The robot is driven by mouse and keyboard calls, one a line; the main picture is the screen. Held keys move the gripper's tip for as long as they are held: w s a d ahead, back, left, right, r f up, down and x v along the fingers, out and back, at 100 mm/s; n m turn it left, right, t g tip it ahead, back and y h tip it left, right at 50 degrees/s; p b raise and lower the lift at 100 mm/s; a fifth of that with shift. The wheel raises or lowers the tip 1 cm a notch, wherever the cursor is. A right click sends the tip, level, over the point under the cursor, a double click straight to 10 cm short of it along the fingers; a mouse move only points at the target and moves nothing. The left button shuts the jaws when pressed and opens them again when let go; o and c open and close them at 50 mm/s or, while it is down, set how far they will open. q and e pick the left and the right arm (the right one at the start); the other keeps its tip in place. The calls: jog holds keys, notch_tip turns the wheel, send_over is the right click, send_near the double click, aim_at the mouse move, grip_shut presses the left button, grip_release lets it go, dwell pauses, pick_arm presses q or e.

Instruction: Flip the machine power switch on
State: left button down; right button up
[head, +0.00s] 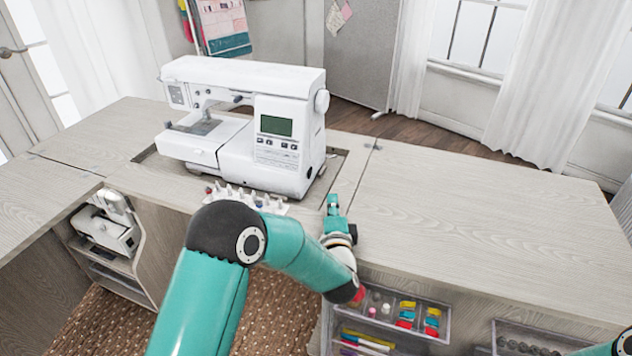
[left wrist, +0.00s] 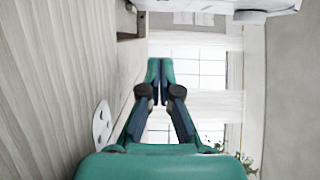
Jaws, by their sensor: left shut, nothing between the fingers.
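The white sewing machine (head: 290,165) stands upright in the cabinet's recessed opening, with a grey-green screen and a handwheel (head: 322,101) on its right side. I cannot make out the power switch in either view. My left gripper (head: 333,203) is shut and empty, to the right of the machine's base and apart from it, near the opening's front right corner. In the left wrist view its fingertips (left wrist: 160,66) are together. A white part (left wrist: 268,9), probably the machine, shows at the top right there. My right gripper is out of view; only a bit of that arm shows.
A strip of thread spools (head: 245,198) lies in front of the machine, partly behind my left arm. An open drawer (head: 385,310) with colourful items juts out below the tabletop. The right tabletop (head: 470,215) is clear. A white disc with holes (left wrist: 102,124) shows beside the wood surface.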

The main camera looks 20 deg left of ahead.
aim_at(311, 172)
pick_arm(q)
jog(key=x, duration=0.7)
jog(key=shift+w, duration=0.1)
jog(key=a, duration=0.3)
jog(key=shift+a, duration=0.55)
jog(key=shift+s+a, duration=0.2)
jog(key=shift+a, duration=0.15)
